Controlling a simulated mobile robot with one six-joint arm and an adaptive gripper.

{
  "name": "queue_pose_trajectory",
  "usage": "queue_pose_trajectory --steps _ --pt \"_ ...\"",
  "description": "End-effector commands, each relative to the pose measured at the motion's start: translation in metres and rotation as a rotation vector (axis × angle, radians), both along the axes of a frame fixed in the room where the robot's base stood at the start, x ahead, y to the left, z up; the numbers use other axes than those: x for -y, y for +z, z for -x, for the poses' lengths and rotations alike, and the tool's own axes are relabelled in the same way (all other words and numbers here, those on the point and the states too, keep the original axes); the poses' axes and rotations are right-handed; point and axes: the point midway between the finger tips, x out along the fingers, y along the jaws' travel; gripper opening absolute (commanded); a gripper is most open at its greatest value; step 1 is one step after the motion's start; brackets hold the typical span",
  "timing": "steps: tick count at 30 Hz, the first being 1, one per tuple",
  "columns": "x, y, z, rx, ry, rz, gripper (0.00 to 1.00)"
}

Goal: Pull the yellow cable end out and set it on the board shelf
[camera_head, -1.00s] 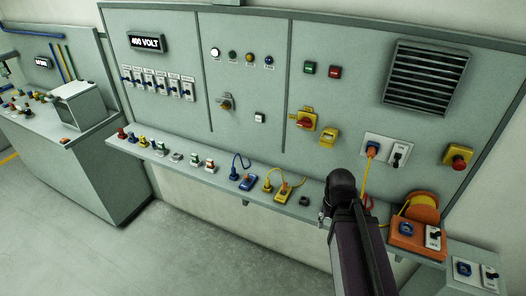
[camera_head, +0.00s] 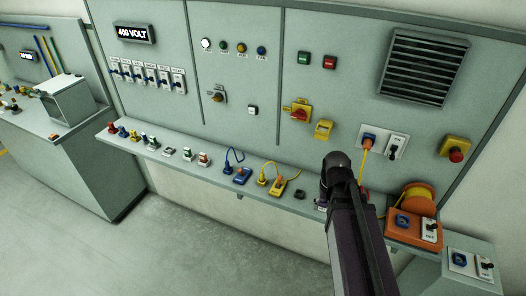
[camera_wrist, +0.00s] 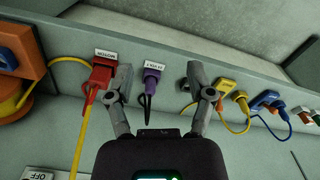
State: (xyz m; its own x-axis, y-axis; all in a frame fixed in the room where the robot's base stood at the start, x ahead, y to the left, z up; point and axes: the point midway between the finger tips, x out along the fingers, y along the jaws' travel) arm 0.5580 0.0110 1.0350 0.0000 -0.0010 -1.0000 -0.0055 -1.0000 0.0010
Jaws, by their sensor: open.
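My gripper (camera_wrist: 158,78) is open and empty. Behind the gap between its fingers is a purple plug (camera_wrist: 153,78) with a label; contact cannot be told. The board shelf (camera_head: 220,171) runs along the foot of the panel. In the head view my arm hides the fingers and part of the shelf.
A red labelled plug (camera_wrist: 100,78) stands beside the left finger. Yellow plugs (camera_wrist: 226,88) and blue plugs (camera_wrist: 266,101) are to the right. A switch (camera_head: 396,147) is beside the wall socket. The floor (camera_head: 190,255) before the panel is clear.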

Motion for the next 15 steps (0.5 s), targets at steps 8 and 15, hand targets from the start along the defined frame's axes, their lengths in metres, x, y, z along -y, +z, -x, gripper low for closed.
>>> queue_pose_trajectory --steps 8,15 --pt "-0.065 0.006 -0.098 0.0 -0.024 -0.001 0.69" --pt "-0.146 0.012 -0.184 0.0 -0.053 -0.001 0.69"
